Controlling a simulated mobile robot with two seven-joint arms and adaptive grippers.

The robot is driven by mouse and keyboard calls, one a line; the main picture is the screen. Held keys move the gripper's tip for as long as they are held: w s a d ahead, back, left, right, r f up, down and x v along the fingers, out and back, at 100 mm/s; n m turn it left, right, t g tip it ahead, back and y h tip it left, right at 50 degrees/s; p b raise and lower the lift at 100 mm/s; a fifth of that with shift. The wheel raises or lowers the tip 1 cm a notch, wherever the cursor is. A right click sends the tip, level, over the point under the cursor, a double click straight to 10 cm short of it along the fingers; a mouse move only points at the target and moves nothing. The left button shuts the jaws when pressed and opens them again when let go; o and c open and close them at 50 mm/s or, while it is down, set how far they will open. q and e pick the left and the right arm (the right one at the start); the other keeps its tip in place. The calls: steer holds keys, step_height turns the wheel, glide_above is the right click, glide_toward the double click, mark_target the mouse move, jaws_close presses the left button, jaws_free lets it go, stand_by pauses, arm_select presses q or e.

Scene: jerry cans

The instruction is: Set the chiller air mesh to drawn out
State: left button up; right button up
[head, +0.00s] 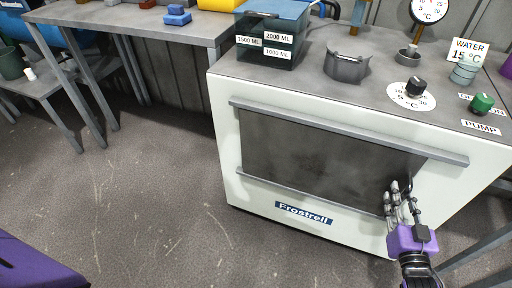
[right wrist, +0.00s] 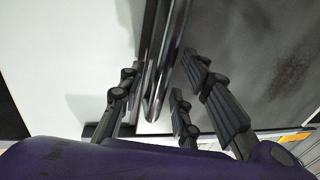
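The chiller (head: 228,150) is a white cabinet with a Frostrell label. Its air mesh (head: 310,150) is a dark grey panel on the front face, between an upper and a lower grey rail. My right gripper (head: 398,200) is at the mesh's lower right edge with its fingers spread. In the right wrist view, a shiny upright bar (right wrist: 168,65) runs between the fingers (right wrist: 152,100), beside the dark mesh (right wrist: 260,60). The fingers stand on both sides of the bar; I see no clear grip on it. My left gripper is out of view.
On the chiller top are a blue-lidded container (head: 270,45), a grey holder (head: 347,66), a black knob (head: 415,87) and a green knob (head: 481,103). A grey table (head: 140,17) stands at the back left. The floor (head: 140,200) before the chiller is clear.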

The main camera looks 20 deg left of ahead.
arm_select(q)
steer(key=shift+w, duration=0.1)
arm_select(e)
steer(key=c, duration=0.8)
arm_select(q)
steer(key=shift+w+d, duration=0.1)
arm_select(e)
steer(key=shift+d, duration=0.15)
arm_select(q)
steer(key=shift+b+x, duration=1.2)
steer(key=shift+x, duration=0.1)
arm_select(e)
steer(key=d, duration=2.5)
steer(key=shift+w+d, duration=0.4)
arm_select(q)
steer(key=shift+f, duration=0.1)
